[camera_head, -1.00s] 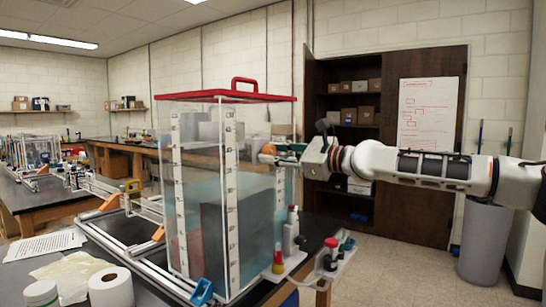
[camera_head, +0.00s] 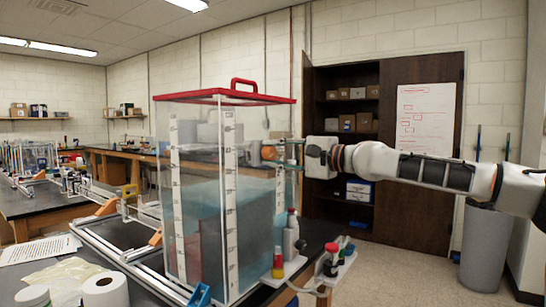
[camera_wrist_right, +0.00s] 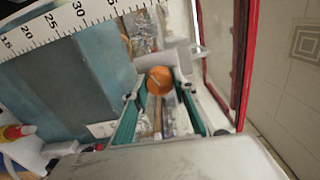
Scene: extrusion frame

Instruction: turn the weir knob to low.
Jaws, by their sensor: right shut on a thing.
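The orange weir knob (camera_head: 268,153) is at the right side of a clear tank (camera_head: 250,230) with a red lid and ruler strips. It also shows in the right wrist view (camera_wrist_right: 159,80), between the fingertips. My right gripper (camera_head: 277,153) reaches in from the right and is shut on the knob. In the right wrist view its green-sided fingers (camera_wrist_right: 160,92) lie on either side of the knob. I cannot read a low mark or the knob's setting. My left gripper is out of view.
Several small bottles (camera_head: 289,238) stand at the tank's lower right, below my right arm. A paper roll (camera_head: 106,290) lies at the front left. A dark cabinet (camera_head: 433,205) and a grey bin (camera_head: 482,248) stand behind. Open floor lies right of the bench.

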